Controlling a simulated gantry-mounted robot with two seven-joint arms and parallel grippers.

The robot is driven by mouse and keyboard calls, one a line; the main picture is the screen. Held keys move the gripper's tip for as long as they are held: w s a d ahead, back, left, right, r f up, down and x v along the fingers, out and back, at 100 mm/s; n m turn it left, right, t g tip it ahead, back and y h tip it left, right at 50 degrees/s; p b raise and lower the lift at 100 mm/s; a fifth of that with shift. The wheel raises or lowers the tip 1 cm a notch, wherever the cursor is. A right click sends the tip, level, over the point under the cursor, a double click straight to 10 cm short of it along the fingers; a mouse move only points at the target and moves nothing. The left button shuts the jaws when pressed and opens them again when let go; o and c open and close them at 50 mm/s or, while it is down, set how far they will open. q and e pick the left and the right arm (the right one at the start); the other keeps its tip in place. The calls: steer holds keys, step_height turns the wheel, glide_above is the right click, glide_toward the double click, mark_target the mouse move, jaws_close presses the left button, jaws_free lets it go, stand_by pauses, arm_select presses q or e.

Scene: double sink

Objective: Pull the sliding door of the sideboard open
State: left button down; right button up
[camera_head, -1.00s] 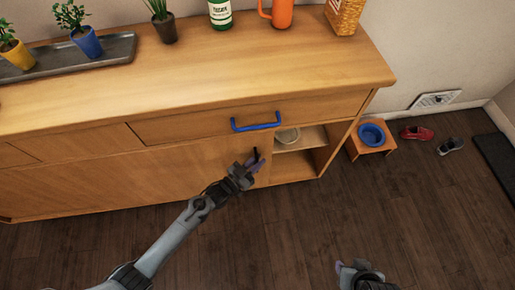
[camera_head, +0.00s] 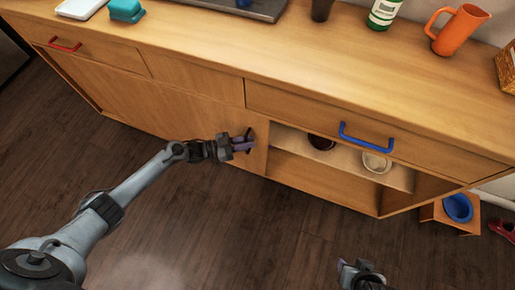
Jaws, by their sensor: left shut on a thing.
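The wooden sideboard (camera_head: 310,85) fills the upper part of the head view. Its sliding door (camera_head: 185,112) stands partly open, with its right edge near the middle of the front. My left gripper (camera_head: 247,142) is at that right edge, shut on the door's dark handle (camera_head: 250,133), which it mostly hides. The opening to the right shows a shelf with a dark bowl (camera_head: 321,142) and a white bowl (camera_head: 376,162). My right gripper (camera_head: 352,268) is low in the view, over the floor, away from the sideboard. Its fingers are too small to judge.
A blue drawer handle (camera_head: 366,137) juts out above the opening, and a red one (camera_head: 65,45) is at far left. An orange jug (camera_head: 458,28) and a green bottle (camera_head: 384,12) stand on top. A small stand with a blue bowl (camera_head: 457,208) is at right. The floor in front is clear.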

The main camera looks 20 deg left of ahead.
arm_select(q)
steer(key=shift+s+a, duration=0.1)
steer(key=shift+a, duration=1.75)
steer(key=c, duration=1.3)
jaws_free()
steer(key=shift+s, duration=0.1)
steer(key=p+v, duration=0.2)
steer(key=v, duration=0.8)
steer(key=shift+s+a, duration=0.2)
steer(key=shift+a, duration=0.1)
